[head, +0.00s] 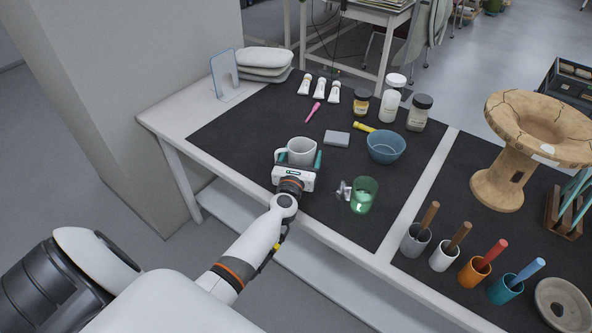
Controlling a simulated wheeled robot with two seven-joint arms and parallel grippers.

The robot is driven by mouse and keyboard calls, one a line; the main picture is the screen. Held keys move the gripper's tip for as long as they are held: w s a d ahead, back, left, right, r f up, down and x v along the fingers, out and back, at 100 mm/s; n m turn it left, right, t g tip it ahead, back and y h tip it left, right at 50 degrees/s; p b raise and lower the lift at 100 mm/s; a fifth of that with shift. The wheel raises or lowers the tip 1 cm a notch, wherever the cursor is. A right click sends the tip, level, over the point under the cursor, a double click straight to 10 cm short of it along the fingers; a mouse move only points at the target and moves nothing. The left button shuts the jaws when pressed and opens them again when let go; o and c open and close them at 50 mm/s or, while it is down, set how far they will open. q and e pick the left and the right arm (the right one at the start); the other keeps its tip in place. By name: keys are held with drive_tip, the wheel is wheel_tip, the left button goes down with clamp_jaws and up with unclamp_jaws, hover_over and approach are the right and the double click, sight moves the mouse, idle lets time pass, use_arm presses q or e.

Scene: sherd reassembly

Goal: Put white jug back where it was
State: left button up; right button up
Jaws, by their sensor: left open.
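The white jug (301,148) stands upright on the dark mat (232,136), near the table's front edge on the left side. My left gripper (299,160) is at the jug, with its open fingers on either side of the jug's body. The gripper's palm hides the lower front of the jug. I cannot tell whether the fingers touch it. My right gripper is out of view.
A green glass (364,196) stands right of my gripper. A grey block (337,138) and a blue bowl (386,147) lie behind. Jars, tubes and a pink tool (313,112) are farther back. Pots with brushes and a cracked clay vessel (507,168) stand right.

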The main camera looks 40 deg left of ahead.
use_arm(q)
drive_tip(key=v, duration=1)
drive_tip(key=shift+s, duration=0.1)
drive_tip(key=shift+s+d, duration=0.15)
drive_tip(key=shift+s, duration=0.35)
